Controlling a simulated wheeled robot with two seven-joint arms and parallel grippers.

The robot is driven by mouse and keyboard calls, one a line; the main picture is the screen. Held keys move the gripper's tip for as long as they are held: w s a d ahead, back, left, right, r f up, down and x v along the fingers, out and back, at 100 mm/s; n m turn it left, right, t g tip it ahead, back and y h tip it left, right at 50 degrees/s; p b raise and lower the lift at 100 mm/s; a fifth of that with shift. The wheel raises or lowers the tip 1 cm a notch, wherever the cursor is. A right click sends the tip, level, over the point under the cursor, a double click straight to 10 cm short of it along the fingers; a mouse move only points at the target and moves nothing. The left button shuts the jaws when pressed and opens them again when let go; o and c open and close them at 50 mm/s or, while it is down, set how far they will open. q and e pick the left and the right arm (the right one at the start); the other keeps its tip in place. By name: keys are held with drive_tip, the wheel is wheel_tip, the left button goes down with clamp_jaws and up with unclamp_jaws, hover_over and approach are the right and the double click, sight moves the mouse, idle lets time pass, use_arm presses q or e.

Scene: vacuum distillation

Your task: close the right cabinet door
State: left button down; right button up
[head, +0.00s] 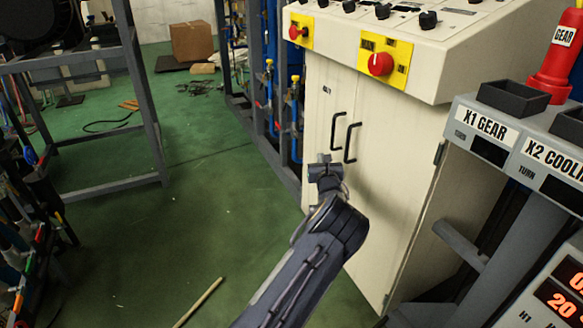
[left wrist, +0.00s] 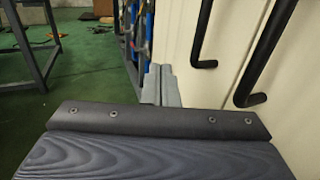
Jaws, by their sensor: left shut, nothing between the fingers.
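The cream cabinet has a left door (head: 318,115) and a right door (head: 395,190), each with a black handle. The right door looks flush with the cabinet front, with no clear gap at the seam. The right handle (head: 352,142) and left handle (head: 338,130) stand side by side; in the left wrist view the right handle (left wrist: 268,55) is nearer to me. My left gripper (head: 325,162) is shut and empty, just below the handles and close to the door fronts. Its fingers (left wrist: 160,85) also show in the left wrist view. Whether they touch a door, I cannot tell. My right gripper is not in view.
A control panel with red knobs (head: 381,64) tops the cabinet. A grey console (head: 500,150) stands close at right. A metal frame (head: 110,190) is at left. Green floor (head: 215,220) lies open between, with a thin stick (head: 198,302) on it.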

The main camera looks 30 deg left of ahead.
use_arm(q)
drive_tip(key=s+a, duration=0.4)
drive_tip(key=s, duration=0.3)
drive_tip(key=shift+s+a+p, duration=0.2)
drive_tip(key=shift+a+p, duration=0.05)
drive_tip(key=shift+p, duration=0.15)
